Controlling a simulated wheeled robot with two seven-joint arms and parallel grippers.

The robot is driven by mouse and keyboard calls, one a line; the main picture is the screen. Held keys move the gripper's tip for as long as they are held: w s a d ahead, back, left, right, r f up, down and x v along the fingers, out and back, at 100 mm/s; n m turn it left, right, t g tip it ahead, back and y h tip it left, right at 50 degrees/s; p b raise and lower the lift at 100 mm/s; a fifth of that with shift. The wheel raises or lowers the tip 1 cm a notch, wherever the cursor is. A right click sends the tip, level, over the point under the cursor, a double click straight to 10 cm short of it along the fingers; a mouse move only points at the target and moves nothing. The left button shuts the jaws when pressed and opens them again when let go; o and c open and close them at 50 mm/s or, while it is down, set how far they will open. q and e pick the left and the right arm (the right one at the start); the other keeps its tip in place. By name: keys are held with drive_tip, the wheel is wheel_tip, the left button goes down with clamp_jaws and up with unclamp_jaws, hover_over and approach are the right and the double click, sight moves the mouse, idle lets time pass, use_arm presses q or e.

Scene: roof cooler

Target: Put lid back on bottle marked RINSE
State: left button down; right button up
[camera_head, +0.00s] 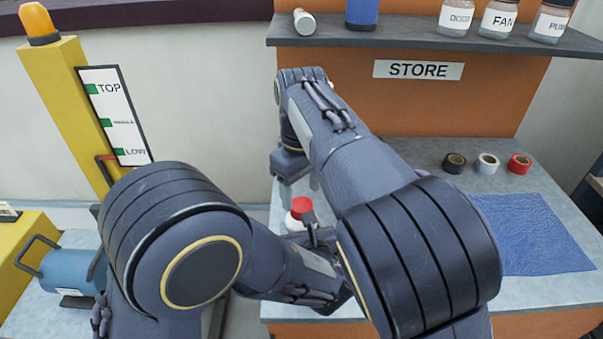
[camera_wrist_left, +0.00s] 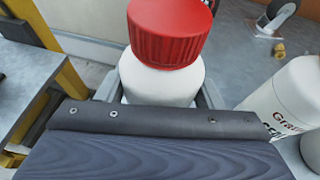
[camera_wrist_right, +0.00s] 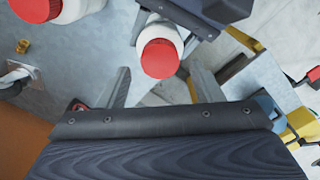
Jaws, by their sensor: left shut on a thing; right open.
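A white bottle (camera_wrist_left: 160,85) with a red lid (camera_wrist_left: 170,30) on its top stands between the fingers of my left gripper (camera_wrist_left: 158,95), which is shut on the bottle. The lid looks slightly offset in the left wrist view; I cannot tell whether it is seated. No RINSE marking is readable on it. The red lid (camera_head: 301,205) also shows in the head view, beneath my right gripper (camera_head: 300,182). In the right wrist view the open fingers of my right gripper (camera_wrist_right: 162,85) stand either side of the red lid (camera_wrist_right: 160,59), apart from it.
Another white bottle (camera_wrist_right: 82,8) with a red cap is close by at the upper left of the right wrist view. Tape rolls (camera_head: 487,163) and a blue cloth (camera_head: 532,232) lie on the bench at right. A shelf (camera_head: 420,40) with jars spans the back.

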sight(301, 204)
drive_tip(key=shift+f, duration=1.7)
drive_tip(key=c, duration=1)
drive_tip(key=m, duration=0.5)
drive_tip(key=o, duration=1.2)
drive_tip(key=shift+c, duration=0.2)
drive_tip(key=shift+r, duration=0.15)
wheel_tip(301, 204, up, 12)
